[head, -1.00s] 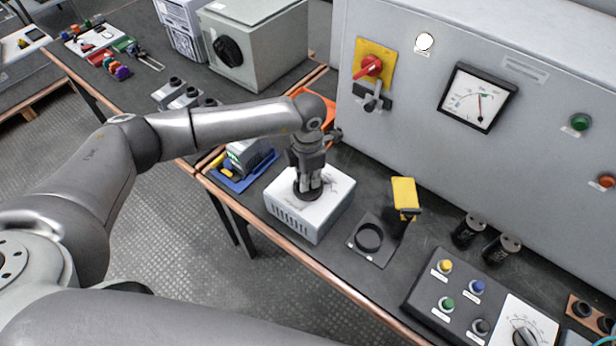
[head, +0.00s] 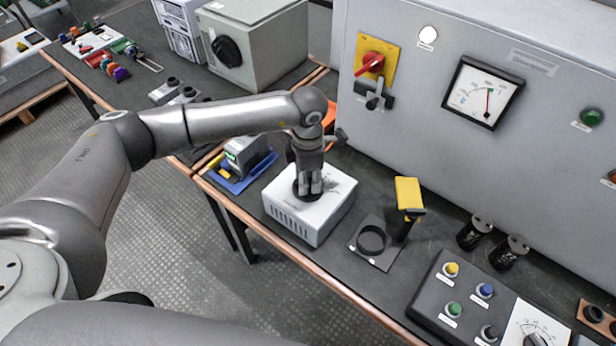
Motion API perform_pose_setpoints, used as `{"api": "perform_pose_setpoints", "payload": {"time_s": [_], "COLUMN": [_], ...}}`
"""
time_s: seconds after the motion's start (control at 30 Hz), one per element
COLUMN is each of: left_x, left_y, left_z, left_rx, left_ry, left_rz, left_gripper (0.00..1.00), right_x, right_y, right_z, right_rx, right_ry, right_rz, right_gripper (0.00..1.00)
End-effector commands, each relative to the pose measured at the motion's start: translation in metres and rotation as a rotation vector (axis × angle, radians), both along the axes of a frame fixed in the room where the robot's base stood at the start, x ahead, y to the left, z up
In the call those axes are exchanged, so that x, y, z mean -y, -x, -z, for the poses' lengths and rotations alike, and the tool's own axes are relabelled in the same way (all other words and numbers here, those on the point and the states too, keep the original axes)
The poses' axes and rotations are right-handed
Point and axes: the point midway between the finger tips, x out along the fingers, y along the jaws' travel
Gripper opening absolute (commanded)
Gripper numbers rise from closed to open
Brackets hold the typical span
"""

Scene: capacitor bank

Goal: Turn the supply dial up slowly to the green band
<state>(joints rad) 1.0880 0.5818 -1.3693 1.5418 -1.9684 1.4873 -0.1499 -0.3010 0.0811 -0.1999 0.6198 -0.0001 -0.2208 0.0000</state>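A white box with side vents, a power supply by its look (head: 290,225), stands on the near bench. My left gripper (head: 308,190) points straight down at its top. The fingers close around a dark round dial there, which they mostly hide. The square dial gauge (head: 482,93) on the grey cabinet has a white face with a small green band near the top. Its needle points almost straight up, with the tip at or close to the green; the exact reading is too small to tell. My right gripper is not in view.
A black plate with a ring (head: 371,240) and a yellow-topped tool (head: 408,195) stand right of the box. Two black cylinders (head: 475,232) and a button panel (head: 465,295) are farther right. A red-handled switch (head: 373,62) is on the cabinet.

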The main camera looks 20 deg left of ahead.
Motion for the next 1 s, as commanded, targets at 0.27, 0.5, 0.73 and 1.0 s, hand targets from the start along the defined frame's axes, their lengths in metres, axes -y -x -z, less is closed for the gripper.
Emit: {"api": "perform_pose_setpoints", "payload": {"time_s": [0.27,0.5,0.73,1.0], "left_x": [0.000,0.000,0.000,0.000], "left_y": [0.000,-0.001,-0.001,0.000], "left_z": [-0.001,-0.034,-0.084,-0.116], "left_rx": [0.000,0.005,0.004,0.001], "left_ry": [0.001,0.002,0.001,0.000], "left_rz": [0.000,0.001,0.000,0.000], "left_gripper": [0.33,0.33,0.33,0.33], "right_x": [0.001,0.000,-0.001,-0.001], "right_y": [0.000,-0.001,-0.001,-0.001], "right_z": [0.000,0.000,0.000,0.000], "right_rx": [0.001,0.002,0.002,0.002], "right_ry": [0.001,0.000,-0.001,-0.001], "right_rz": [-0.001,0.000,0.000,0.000], "right_gripper": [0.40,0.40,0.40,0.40]}}
